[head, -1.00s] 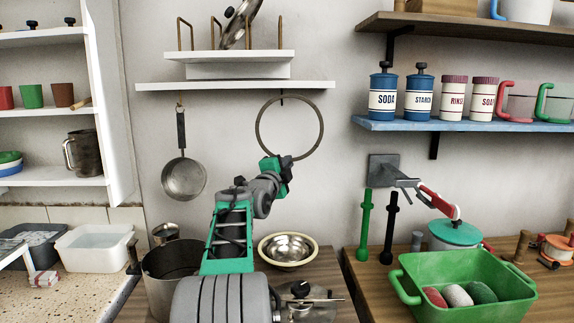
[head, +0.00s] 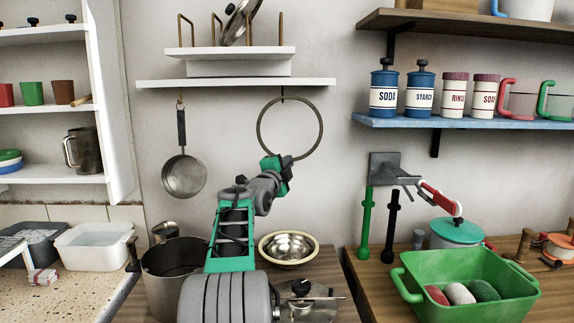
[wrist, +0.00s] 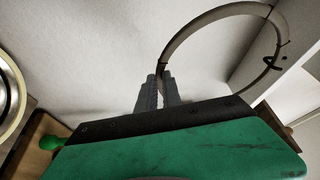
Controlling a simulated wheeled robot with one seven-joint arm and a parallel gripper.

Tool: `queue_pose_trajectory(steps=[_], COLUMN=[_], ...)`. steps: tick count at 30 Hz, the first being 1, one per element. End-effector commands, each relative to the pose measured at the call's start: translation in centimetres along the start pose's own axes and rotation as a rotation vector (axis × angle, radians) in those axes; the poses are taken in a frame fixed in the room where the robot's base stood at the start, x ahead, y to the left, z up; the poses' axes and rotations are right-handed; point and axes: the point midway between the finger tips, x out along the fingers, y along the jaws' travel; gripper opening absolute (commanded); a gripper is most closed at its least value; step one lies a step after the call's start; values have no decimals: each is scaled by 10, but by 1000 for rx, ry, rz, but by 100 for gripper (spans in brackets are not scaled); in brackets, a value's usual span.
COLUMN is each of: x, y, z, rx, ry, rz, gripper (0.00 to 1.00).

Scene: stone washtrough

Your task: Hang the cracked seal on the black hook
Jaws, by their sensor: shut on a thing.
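The cracked seal is a thin grey-brown ring (head: 321,127) upright in front of the wall, below the white shelf, in the head view. My gripper (head: 288,159) is shut on its lower edge. In the wrist view the jaws (wrist: 161,88) pinch the near end of the seal (wrist: 207,19). The black hook (head: 282,93) shows as a short dark piece under the shelf, just at the top of the seal. In the wrist view the dark curved hook (wrist: 279,62) appears against the inside of the ring's far part. I cannot tell whether the seal rests on it.
A small pan (head: 184,175) hangs on the wall left of the seal. The white shelf (head: 235,84) is close above. A metal bowl (head: 289,249) and a large pot (head: 172,280) stand below. A wall-mounted lever fixture (head: 385,168) is to the right. The wall around the seal is clear.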

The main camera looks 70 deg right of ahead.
Motion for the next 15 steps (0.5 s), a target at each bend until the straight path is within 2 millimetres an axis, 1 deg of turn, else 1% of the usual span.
queue_pose_trajectory(steps=[4, 5, 6, 14, 15], x=[0, 0, 0, 0, 0], y=[0, 0, 0, 0, 0], z=[0, 0, 0, 0, 0], rx=[0, 0, 0, 0, 0], ry=[0, 0, 0, 0, 0], rz=[0, 0, 0, 0, 0], gripper=[0, 10, 14, 35, 35])
